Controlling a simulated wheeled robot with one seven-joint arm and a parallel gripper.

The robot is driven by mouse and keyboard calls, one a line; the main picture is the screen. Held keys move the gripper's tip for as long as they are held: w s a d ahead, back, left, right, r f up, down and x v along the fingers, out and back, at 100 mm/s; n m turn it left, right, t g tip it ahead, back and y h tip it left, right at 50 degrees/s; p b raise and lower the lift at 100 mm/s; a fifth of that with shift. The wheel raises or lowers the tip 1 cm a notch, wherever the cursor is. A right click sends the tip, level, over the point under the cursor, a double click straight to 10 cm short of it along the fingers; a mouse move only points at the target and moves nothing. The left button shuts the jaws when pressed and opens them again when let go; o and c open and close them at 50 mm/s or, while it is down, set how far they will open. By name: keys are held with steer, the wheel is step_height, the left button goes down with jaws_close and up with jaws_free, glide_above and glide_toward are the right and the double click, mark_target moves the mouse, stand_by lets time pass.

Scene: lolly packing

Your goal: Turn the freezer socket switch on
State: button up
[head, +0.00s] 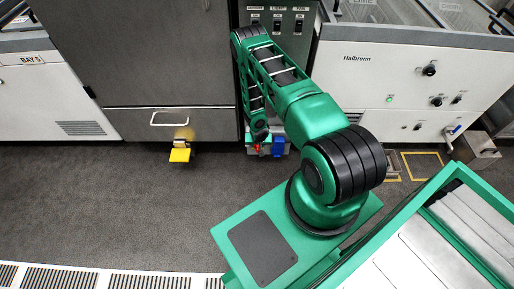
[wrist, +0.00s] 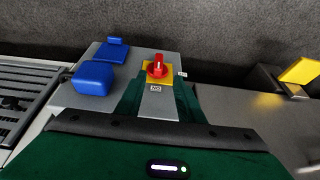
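A red rotary switch (wrist: 157,66) sits on a yellow square plate on a grey socket box (wrist: 112,98). Its grip stands roughly upright in the wrist view. Touch cannot be told. In the head view, the red switch (head: 257,148) shows just below my gripper.
A yellow pedal (head: 180,154) sticks out low at the left, under a grey cabinet door (head: 168,121). A control panel (head: 278,24) with several switches is above my arm. A white machine (head: 400,75) with black knobs stands right. The grey floor (head: 110,200) at left is clear.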

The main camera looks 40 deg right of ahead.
steer(key=shift+v, duration=1.25)
steer(key=w+d+r+g, duration=0.1)
steer(key=w+d+r, duration=0.1)
steer(key=r, duration=1)
steer(key=w+d+r, duration=0.2)
steer(key=d+r, duration=0.1)
steer(key=r, duration=0.8)
steer(key=s+r+g, duration=0.1)
steer(key=s+r, duration=0.2)
steer(key=r, duration=0.7)
steer(key=s+r, duration=0.3)
steer(key=r, duration=0.6)
steer(key=s+a+r+g, duration=0.1)
steer(key=s+a+r, duration=0.1)
steer(key=s+r, duration=1.15)
steer(key=s+a+r+y, duration=0.1)
steer(key=s+a+r, duration=0.2)
steer(key=s, duration=0.6)
steer(key=s+a+r+y, duration=0.1)
steer(key=s+a+r, duration=0.3)
steer(key=s, duration=0.5)
steer(key=shift+a+r+g+y, duration=0.3)
steer(key=shift+a+r+g, duration=0.1)
steer(key=shift+r, duration=0.45)
